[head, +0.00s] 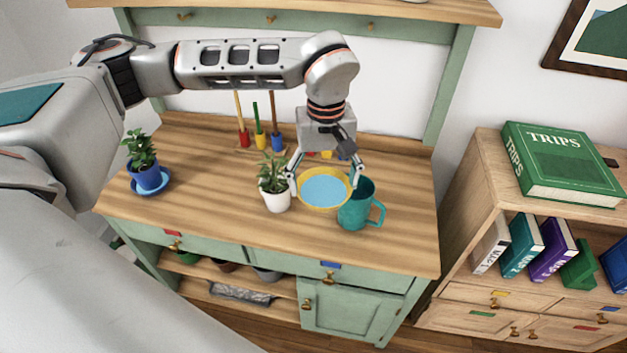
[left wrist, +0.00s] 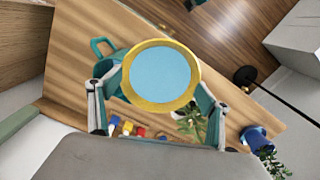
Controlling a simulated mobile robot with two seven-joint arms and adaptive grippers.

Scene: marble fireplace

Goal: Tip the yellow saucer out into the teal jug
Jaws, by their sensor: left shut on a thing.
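The yellow saucer (head: 325,208) is held about level above the sideboard, with a flat light-blue surface inside it, which looks like liquid. My left gripper (head: 324,181) is shut on the saucer, one finger at each side of its rim. The teal jug (head: 354,216) stands upright on the sideboard, just right of the saucer, with its handle to the right. In the left wrist view the saucer (left wrist: 160,106) covers much of the jug (left wrist: 105,66), whose handle shows at upper left. My right gripper is not in view.
A white-potted plant (head: 276,201) stands close left of the saucer. A blue-potted plant (head: 148,178) is farther left on the wooden sideboard top (head: 220,215). Several colored tools (head: 260,138) stand at the back. A bookcase (head: 480,200) is to the right.

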